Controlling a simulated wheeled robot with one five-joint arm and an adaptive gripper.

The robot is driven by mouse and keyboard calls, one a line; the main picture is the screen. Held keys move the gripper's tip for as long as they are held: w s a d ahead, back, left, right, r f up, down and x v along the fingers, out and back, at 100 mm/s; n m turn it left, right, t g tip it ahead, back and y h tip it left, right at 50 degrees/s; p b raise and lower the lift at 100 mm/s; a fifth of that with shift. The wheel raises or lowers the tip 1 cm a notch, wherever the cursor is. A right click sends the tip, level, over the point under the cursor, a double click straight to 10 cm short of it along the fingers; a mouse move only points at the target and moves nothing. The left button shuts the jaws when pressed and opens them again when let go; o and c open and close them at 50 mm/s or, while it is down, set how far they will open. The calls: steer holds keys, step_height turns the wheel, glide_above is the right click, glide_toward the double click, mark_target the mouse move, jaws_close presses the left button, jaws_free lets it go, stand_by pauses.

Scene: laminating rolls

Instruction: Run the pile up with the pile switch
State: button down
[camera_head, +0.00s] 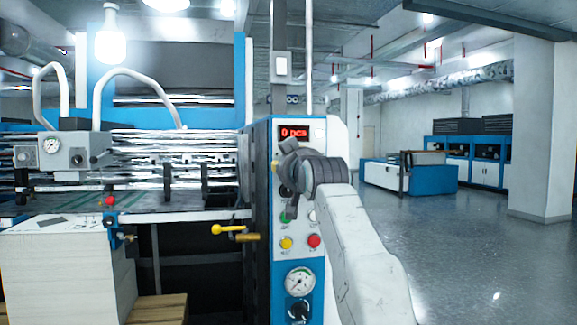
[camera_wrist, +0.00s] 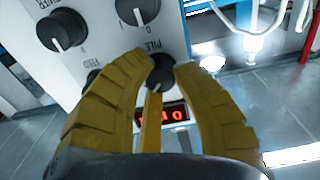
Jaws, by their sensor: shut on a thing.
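In the wrist view the black pile switch (camera_wrist: 160,76), a round knob under the label PILE, sits between the yellow fingers of my gripper (camera_wrist: 163,64). The fingers are shut on it and hide part of it. In the head view my gripper (camera_head: 287,155) is at the white face of the blue-edged control panel (camera_head: 330,262), below its red display (camera_head: 294,133), and hides the switch there. The pile (camera_head: 62,262), a tall block of white sheets, stands on a wooden pallet (camera_head: 160,308) at lower left, its top just below the machine's feed table.
Other black knobs (camera_wrist: 62,30) lie close to my fingers. Green, yellow and red buttons (camera_head: 314,241) and a gauge (camera_head: 299,281) are lower on the panel. A yellow-handled lever (camera_head: 228,229) sticks out left of it. The floor (camera_head: 470,260) to the right is clear.

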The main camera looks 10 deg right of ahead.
steer(key=shift+n, duration=0.3)
steer(key=shift+n+p, duration=1.2)
steer(key=shift+n, duration=2.8)
steer(key=c, duration=1)
jaws_free()
steer(key=shift+w, duration=0.1)
steer(key=shift+o, duration=0.2)
steer(key=s, duration=1.2)
